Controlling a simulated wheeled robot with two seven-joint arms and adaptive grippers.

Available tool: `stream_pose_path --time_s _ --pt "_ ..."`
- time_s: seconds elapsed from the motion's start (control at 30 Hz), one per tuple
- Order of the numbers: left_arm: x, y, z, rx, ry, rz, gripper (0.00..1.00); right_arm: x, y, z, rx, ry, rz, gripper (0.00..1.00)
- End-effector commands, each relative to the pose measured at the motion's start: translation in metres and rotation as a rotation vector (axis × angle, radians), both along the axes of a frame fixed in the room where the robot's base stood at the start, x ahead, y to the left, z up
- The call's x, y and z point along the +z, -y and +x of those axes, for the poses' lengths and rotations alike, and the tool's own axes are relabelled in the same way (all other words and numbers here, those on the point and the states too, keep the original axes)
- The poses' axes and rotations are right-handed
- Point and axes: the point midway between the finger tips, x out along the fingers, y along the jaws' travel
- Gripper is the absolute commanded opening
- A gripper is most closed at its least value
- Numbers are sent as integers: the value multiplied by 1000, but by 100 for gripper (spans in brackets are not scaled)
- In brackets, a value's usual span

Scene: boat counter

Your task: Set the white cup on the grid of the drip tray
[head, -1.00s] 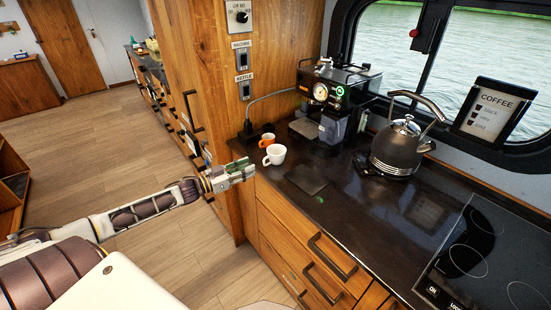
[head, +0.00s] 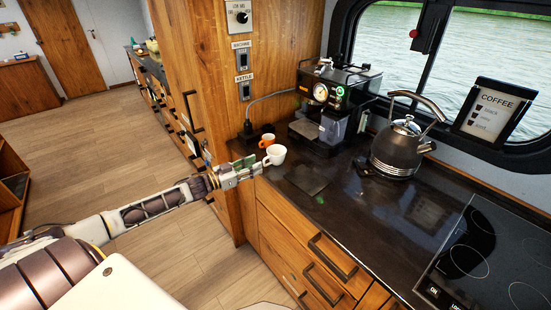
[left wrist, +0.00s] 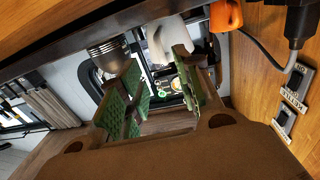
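The white cup (head: 275,155) stands upright on the dark counter near its left end, in front of the coffee machine. My left gripper (head: 254,165) is just left of the cup, level with it, its fingers pointing at it. In the left wrist view the green-padded fingers (left wrist: 156,60) are apart, and the white cup (left wrist: 160,46) shows between and beyond their tips, partly covered by one finger. I cannot tell whether they touch it. The drip tray (head: 304,129) with its grid is at the foot of the coffee machine (head: 340,95) and looks empty. My right gripper is out of view.
An orange cup (head: 267,141) stands just behind the white cup; it also shows in the left wrist view (left wrist: 226,15). A dark flat mat (head: 306,179) lies right of the white cup. A kettle (head: 397,148) stands further right. A wooden panel (head: 215,80) rises at the left.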

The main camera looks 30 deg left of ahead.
Motion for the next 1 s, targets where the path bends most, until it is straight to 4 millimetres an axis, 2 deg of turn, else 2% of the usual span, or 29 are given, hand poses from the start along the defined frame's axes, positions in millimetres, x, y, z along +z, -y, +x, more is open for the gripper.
stream_pose_path --time_s 0.27,1.0 --pt "-1 1 3 0 0 0 34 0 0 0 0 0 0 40" --pt "-3 12 35 1 1 0 34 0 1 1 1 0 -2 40"
